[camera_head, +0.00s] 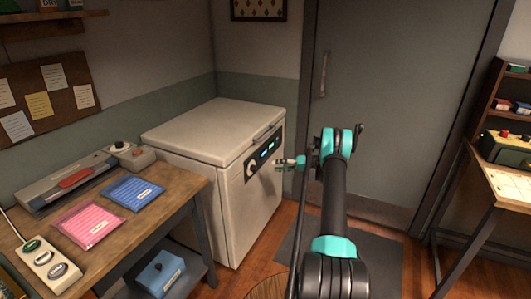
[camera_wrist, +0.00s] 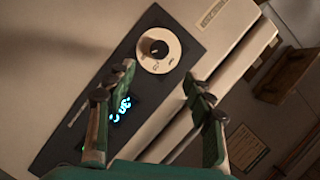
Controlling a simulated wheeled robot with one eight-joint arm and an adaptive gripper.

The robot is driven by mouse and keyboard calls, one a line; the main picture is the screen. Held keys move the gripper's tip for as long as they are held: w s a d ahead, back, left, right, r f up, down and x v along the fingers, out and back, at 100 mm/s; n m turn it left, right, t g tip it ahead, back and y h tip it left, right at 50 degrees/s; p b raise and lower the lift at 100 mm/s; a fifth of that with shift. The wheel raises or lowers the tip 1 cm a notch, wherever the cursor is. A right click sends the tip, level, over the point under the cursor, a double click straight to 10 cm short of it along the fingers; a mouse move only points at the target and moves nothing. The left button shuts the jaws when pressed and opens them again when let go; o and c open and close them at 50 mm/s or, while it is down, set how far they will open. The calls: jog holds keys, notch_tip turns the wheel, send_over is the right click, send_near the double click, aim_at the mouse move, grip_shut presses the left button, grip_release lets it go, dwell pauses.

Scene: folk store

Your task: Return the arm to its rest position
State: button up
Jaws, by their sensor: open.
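My arm extends forward in the head view, and my gripper (camera_head: 283,163) is just in front of the control panel of a white chest freezer (camera_head: 190,180). In the wrist view my gripper (camera_wrist: 165,84) is open and empty, its two green fingers spread apart. A round white dial (camera_wrist: 158,49) with a black centre sits on the dark panel (camera_wrist: 75,125) beyond the fingertips. A lit blue display (camera_wrist: 121,107) shows beside the left finger, partly hidden by it. I cannot tell from these views how far the fingertips are from the panel.
A wooden table (camera_head: 120,233) at the left holds pink (camera_head: 88,222) and blue (camera_head: 132,193) packets, a sealer-like device (camera_head: 68,183) and a power strip (camera_head: 50,262). A grey door (camera_head: 385,110) stands behind my arm. A desk (camera_head: 510,188) and shelf stand at the right.

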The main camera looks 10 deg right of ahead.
jog(key=s+a+r+m+h, duration=0.1)
jog(key=s+a+r+h, duration=0.45)
jog(key=r, duration=0.55)
jog(key=s+a+r+m+g+h, duration=0.1)
jog(key=s+a+r, duration=0.2)
jog(key=s, duration=0.4)
jog(key=s+a+r+h, duration=0.2)
jog(key=s+r, duration=0.1)
jog(key=s, duration=0.4)
jog(key=s+d+f+h, duration=0.1)
jog(key=s+h, duration=0.2)
jog(key=s, duration=1.3)
jog(key=s+d+f+h, duration=0.2)
jog(key=s+h, duration=0.1)
jog(key=s, duration=1.4)
jog(key=shift+s+d+f+t+h, duration=0.15)
jog(key=shift+s+f+t+h, duration=0.1)
jog(key=shift+t+h, duration=0.15)
jog(key=shift+w, duration=0.1)
